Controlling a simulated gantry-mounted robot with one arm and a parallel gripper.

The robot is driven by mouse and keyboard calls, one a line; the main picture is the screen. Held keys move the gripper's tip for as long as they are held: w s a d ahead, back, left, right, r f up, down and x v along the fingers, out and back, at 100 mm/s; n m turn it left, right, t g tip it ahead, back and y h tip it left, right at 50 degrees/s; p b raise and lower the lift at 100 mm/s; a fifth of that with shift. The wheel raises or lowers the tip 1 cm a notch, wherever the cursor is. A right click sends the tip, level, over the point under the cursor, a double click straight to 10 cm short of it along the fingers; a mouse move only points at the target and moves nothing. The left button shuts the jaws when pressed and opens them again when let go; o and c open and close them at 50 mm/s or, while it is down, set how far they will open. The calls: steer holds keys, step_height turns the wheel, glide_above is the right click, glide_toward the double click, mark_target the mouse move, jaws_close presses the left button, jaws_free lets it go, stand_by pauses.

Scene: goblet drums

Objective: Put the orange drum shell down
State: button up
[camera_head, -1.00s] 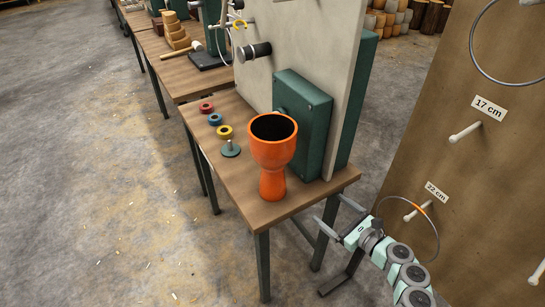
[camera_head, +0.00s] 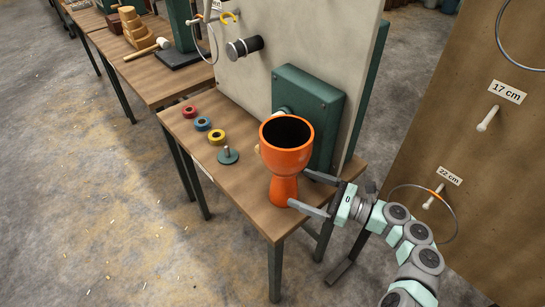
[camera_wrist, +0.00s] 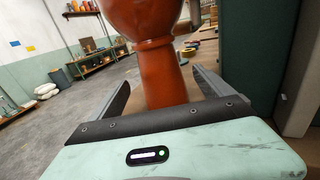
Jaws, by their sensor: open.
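The orange drum shell (camera_head: 286,160) stands upright on the near end of the wooden table (camera_head: 245,205), its wide dark mouth up and its narrow foot on the tabletop. My gripper (camera_head: 297,192) is open, reaching in from the right. Its two fingers point toward the shell's lower stem, low over the tabletop. In the wrist view the shell's narrow waist and stem (camera_wrist: 163,80) stand between the spread fingers. There is a visible gap beside the stem, and my gripper's body hides the foot there.
A green box (camera_head: 308,105) on an upright panel stands close behind the shell. Red, blue and yellow rings (camera_head: 217,137) and a small green peg stand (camera_head: 228,155) lie to its left. A board with labelled pegs (camera_head: 480,150) rises at the right.

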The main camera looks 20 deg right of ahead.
mark_target(296, 187)
steer(key=b+x, duration=0.1)
steer(key=x, duration=0.3)
steer(key=shift+w+a+f, duration=0.1)
steer(key=shift+a, duration=0.05)
steer(key=shift+w+a+f+b, duration=0.2)
steer(key=shift+w+a+b, duration=0.2)
steer(key=shift+b, duration=0.35)
steer(key=b+x, duration=0.2)
steer(key=x, duration=0.1)
steer(key=shift+w+a+f, duration=0.15)
steer(key=shift+w+a, duration=0.25)
steer(key=shift+w, duration=0.05)
steer(key=shift+r, duration=0.2)
jaws_close()
